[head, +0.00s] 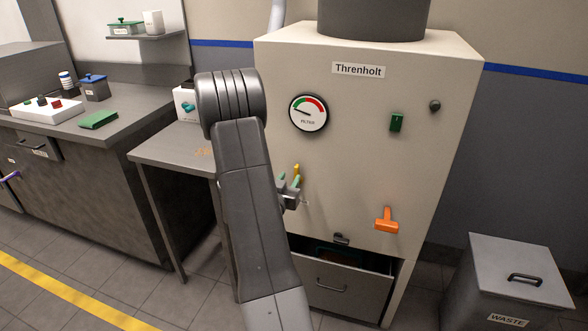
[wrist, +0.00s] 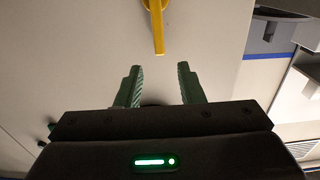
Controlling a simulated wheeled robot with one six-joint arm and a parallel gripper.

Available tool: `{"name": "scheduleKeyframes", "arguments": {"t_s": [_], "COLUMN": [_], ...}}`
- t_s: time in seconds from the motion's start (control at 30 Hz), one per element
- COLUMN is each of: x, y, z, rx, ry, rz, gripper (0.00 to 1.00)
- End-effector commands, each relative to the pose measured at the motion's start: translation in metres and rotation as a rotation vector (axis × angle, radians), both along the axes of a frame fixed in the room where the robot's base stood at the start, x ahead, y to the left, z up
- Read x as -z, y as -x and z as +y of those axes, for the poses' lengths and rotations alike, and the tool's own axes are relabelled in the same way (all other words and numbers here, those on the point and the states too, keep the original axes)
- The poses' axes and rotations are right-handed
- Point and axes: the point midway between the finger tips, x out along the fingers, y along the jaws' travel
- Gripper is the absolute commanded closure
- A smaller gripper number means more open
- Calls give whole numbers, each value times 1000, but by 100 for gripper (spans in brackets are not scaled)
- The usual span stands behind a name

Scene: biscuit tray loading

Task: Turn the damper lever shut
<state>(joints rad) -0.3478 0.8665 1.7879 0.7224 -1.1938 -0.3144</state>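A yellow lever (wrist: 155,22) sticks out from the pale cabinet face, straight ahead of my gripper (wrist: 158,72) in the wrist view. Its tip is just beyond the gap between my green fingertips. My gripper is open and empty, apart from the lever. In the head view only a small bit of the yellow lever (head: 297,168) shows above my gripper (head: 290,180); my arm hides the area to its left. An orange T-shaped handle (head: 387,222) is lower right on the same cabinet (head: 350,150). No label tells which is the damper lever.
The cabinet has a round gauge (head: 309,113), a green switch (head: 397,122) and a dark knob (head: 435,106). A drawer (head: 340,288) stands open below. A waste bin (head: 515,275) is at right. A side table (head: 170,148) stands left of my arm.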

Motion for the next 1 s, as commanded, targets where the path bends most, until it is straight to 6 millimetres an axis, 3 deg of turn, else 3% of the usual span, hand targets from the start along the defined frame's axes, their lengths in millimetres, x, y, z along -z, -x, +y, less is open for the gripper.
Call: {"name": "scheduleKeyframes", "arguments": {"t_s": [0.1,0.3,0.7,0.9,1.0], "x": [-1,0,0,0,0], "y": [-23,-47,-54,-54,-54], "z": [-8,-16,-18,-18,-18], "rx": [3,1,-1,-1,-1], "ry": [0,-1,0,0,0], "rz": [0,1,1,1,1], "gripper": [65,65,65,100,100]}}
